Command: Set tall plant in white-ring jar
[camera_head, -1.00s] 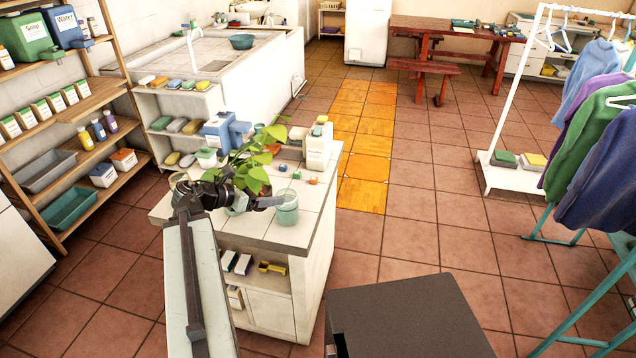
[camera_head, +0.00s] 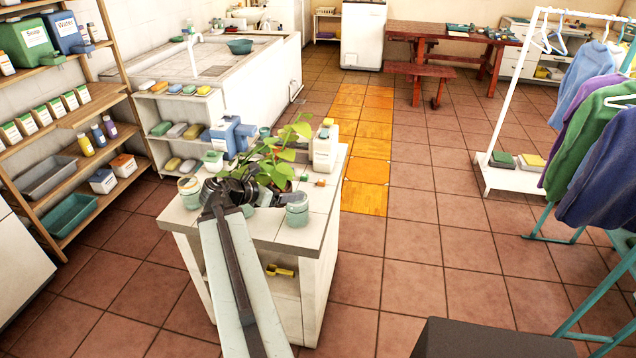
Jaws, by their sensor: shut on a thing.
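The tall plant (camera_head: 289,146), with broad green leaves, stands over the small white counter. My gripper (camera_head: 268,197) is at its base, shut on it; the gripper and arm hide the lower stem and whether its bottom touches anything. A pale green-grey jar (camera_head: 297,212) stands just right of my gripper, close to the counter's front edge. Another pale jar (camera_head: 190,193) stands at the counter's left corner, left of my gripper. I cannot tell for sure which jar has the white ring.
The counter top (camera_head: 318,200) is bare at its right front. Tiled floor (camera_head: 410,230) is open to the right; a shelf rack (camera_head: 95,130) is at left.

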